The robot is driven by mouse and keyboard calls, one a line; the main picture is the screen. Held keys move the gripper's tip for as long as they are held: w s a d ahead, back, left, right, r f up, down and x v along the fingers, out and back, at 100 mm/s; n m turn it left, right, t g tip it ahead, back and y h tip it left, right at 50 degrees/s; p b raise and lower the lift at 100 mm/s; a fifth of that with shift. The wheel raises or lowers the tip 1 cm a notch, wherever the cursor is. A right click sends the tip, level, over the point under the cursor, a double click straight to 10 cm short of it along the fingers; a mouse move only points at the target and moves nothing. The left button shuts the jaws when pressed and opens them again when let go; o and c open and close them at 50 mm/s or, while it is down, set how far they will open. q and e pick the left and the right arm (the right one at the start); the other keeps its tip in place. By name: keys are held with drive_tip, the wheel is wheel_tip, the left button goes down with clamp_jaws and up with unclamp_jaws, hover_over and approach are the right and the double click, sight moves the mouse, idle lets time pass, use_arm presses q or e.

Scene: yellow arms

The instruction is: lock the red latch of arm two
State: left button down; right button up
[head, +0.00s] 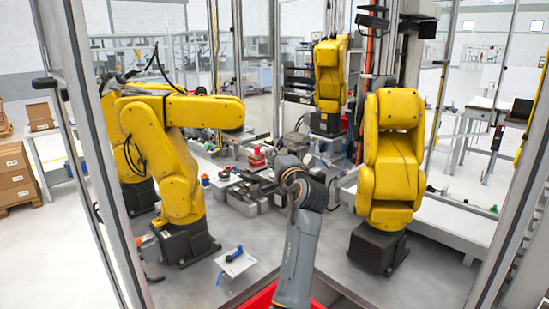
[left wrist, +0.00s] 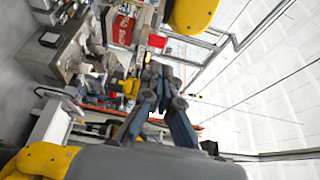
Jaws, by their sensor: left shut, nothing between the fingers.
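Several yellow robot arms stand in the cell: one at the left (head: 165,150), one at the right (head: 391,155) and one at the back (head: 329,75). I cannot tell which is arm two, and no latch can be made out clearly. A small red part (head: 257,159) sits on the fixtures mid-table; a red part (left wrist: 123,29) also shows in the left wrist view. My left gripper (head: 268,186) is in front of the fixtures, partly hidden by its own wrist. In the left wrist view its fingertips (left wrist: 158,73) are together and empty.
Grey fixtures (head: 247,199) stand mid-table, near my gripper. A white plate with a blue-handled tool (head: 236,255) lies at front left. A red bin (head: 262,297) is at the front edge. Metal posts (head: 92,150) frame the cell. The front right tabletop is mostly clear.

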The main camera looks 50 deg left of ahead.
use_arm(q)
drive_tip(key=s+a+b, duration=0.2)
drive_tip(key=s, duration=0.6)
drive_tip(key=shift+s+f+b, duration=0.2)
drive_tip(key=shift+f+b, duration=0.1)
drive_tip(key=shift+f, duration=0.05)
use_arm(e)
drive_tip(key=f, duration=0.1)
drive_tip(key=a+f, duration=0.1)
drive_tip(key=shift+s+a+f, duration=0.15)
drive_tip(key=shift+f, duration=0.15)
use_arm(q)
drive_tip(key=shift+d, duration=0.15)
